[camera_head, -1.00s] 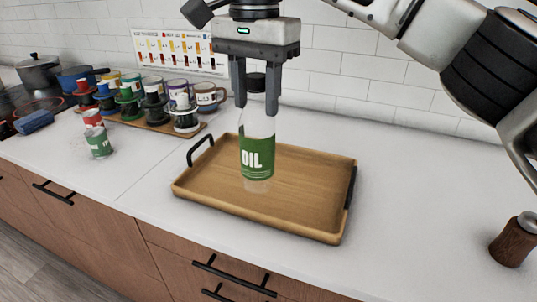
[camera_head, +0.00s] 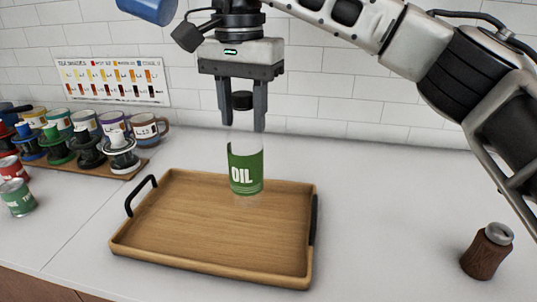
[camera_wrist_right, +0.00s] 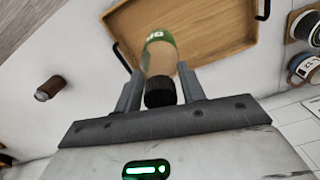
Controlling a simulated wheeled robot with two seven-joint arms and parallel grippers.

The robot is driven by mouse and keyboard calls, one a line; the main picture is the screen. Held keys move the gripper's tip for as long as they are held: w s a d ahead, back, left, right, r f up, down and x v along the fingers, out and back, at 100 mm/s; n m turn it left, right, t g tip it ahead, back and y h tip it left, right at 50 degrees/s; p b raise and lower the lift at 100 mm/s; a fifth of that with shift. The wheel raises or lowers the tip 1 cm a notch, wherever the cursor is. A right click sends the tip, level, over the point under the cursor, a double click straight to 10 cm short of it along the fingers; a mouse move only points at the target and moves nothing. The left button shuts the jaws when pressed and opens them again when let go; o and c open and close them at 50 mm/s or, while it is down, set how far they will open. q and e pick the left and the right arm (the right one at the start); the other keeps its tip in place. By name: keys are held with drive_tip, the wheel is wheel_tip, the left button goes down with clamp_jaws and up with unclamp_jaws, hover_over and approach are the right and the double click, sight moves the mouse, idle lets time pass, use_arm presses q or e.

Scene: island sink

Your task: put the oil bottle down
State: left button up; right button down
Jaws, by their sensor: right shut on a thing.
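The oil bottle (camera_head: 246,165) is clear with a green "OIL" label and a black cap, and it hangs upright. My right gripper (camera_head: 242,128) is shut on its upper part, with one finger on each side below the cap. The bottle's lower end shows against the back part of the wooden tray (camera_head: 200,235), and it seems to be held above it. In the right wrist view the bottle (camera_wrist_right: 160,60) is between the fingers, cap toward the camera, with the tray (camera_wrist_right: 205,20) beyond. My left gripper is not in view.
The tray has black handles and is empty. Several mugs (camera_head: 148,130) and drippers stand on a board at the left, near cans (camera_head: 17,197). A brown grinder (camera_head: 487,251) stands at the right. A blue cylindrical thing (camera_head: 148,10) shows at the top edge.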

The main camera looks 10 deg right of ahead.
drive_tip(key=d+f, duration=0.4)
drive_tip(key=f, duration=0.4)
drive_tip(key=shift+w+d+f, duration=0.2)
drive_tip(key=shift+w+f, duration=0.05)
drive_tip(key=shift+w, duration=0.15)
drive_tip(key=shift+f, duration=0.1)
drive_tip(key=c, duration=0.8)
unclamp_jaws()
drive_tip(key=shift+c, duration=0.2)
wheel_tip(320, 180, up, 12)
